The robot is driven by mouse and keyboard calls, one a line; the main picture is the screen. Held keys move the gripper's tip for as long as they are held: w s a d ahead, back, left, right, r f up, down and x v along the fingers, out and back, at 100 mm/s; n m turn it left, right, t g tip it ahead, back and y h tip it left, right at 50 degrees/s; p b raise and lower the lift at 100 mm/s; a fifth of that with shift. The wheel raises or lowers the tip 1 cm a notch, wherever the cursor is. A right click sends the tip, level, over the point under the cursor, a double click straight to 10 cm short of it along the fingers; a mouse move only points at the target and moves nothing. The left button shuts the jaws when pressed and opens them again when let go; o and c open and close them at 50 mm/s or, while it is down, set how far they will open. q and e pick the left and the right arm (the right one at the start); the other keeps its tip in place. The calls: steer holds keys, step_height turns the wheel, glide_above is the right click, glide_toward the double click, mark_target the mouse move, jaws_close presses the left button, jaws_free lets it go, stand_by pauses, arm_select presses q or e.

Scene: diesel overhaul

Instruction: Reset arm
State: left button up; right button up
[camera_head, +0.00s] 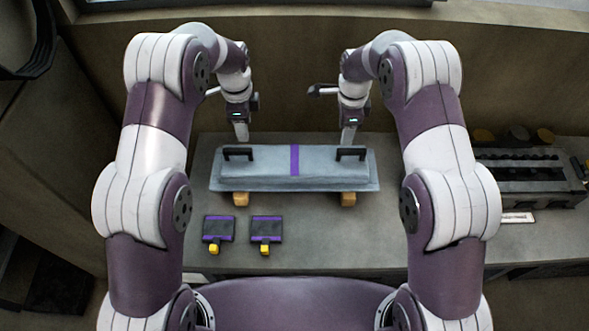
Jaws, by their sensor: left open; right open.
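My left gripper (241,132) hangs pointing down above the back left of the bench, just behind the left black handle (238,152) of a long grey cover (225,171). My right gripper (348,134) hangs pointing down just behind the right black handle (350,153). Both grippers are open and hold nothing that I can see. Whether their fingertips touch anything is too small to tell. The cover has a purple stripe (294,160) across its middle and rests on two wooden blocks (241,199).
Two dark, purple-banded pieces with yellow ends, one left (218,228) and one right (266,228), lie on the grey bench (330,243) in front of the cover. A dark engine block (520,177) stands at the right. The bench's front middle is clear. A wall (300,60) rises behind.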

steer(key=shift+r, duration=1.05)
